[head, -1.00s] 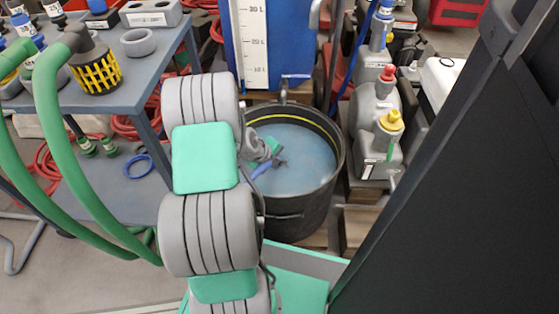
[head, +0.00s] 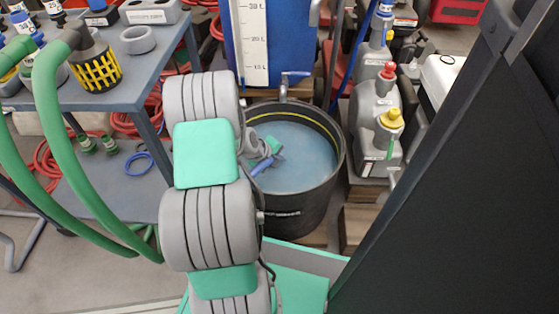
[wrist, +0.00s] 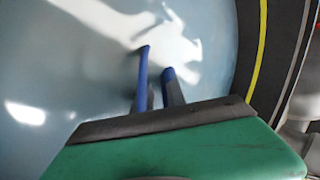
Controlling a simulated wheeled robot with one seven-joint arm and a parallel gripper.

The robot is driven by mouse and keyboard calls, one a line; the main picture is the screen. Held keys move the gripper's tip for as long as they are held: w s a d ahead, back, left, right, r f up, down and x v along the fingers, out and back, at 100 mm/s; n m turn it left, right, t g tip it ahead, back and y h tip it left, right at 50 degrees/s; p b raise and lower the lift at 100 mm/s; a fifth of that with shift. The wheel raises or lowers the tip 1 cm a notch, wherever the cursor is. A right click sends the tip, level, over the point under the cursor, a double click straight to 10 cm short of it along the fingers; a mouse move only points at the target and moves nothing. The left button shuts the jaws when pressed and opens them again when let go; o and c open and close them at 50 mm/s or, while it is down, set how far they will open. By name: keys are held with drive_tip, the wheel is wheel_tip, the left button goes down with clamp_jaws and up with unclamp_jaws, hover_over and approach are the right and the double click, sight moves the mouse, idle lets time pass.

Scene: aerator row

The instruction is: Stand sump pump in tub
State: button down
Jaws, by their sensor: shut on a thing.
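The black tub (head: 296,212) stands on the floor just right of my arm. It holds cloudy pale-blue water and has a yellow line inside its rim. My gripper (head: 264,165) is over the left part of the tub, partly hidden by my arm. In the wrist view my gripper's two blue-tipped fingers (wrist: 158,76) point into the tub, close together at the water. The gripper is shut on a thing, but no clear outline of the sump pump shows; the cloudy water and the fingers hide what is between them. The tub's wall (wrist: 275,55) is at the right.
A blue tank (head: 275,45) with a litre scale stands behind the tub, with a tap over the rim. Grey canisters (head: 375,125) stand close on the right. A grey table (head: 130,95) on the left carries a yellow-black strainer (head: 100,70) and green hoses.

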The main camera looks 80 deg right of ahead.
drive_tip(key=c, duration=1.3)
unclamp_jaws()
